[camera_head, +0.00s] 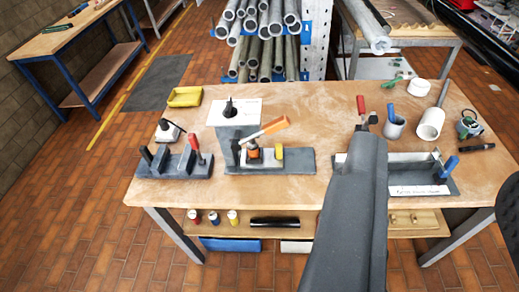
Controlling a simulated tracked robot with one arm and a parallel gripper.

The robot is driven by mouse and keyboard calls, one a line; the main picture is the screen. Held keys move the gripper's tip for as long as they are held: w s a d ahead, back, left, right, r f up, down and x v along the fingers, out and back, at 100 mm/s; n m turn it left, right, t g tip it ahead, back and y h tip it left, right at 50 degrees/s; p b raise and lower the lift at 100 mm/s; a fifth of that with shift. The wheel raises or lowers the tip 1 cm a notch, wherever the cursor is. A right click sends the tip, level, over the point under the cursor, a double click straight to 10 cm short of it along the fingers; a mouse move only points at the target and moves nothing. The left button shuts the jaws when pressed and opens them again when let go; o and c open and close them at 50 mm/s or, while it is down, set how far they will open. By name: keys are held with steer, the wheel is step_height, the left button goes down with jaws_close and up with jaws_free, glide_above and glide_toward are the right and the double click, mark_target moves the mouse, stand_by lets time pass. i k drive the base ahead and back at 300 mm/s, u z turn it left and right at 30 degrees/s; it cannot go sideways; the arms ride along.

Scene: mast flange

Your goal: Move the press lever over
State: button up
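An orange-handled lever (265,130) sits on a small grey fixture (290,161) in the middle of the bench, which looks like the press. The lever is tilted, its orange end pointing up and to the right. An orange-and-dark block (253,151) and a yellow piece (279,153) stand below it. My dark grey arm reaches up from the bottom, right of this fixture. My gripper (369,123) seems to be at its far end, apart from the lever; its fingers are too small and hidden to tell open from shut.
A white plate with a black knob (229,108) stands behind the lever. Left is a fixture with a red handle (195,144). Right are a tray (419,177), a blue-handled tool (449,167) and white cups (430,123). A red-handled item (361,105) is by my arm's end.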

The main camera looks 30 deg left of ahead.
mark_target(281, 122)
steer(key=u, duration=0.15)
steer(key=i, duration=0.9)
steer(key=u, duration=0.45)
steer(key=k, duration=1.1)
steer(key=u, duration=0.6)
steer(key=i, duration=1.65)
steer(key=z, duration=0.65)
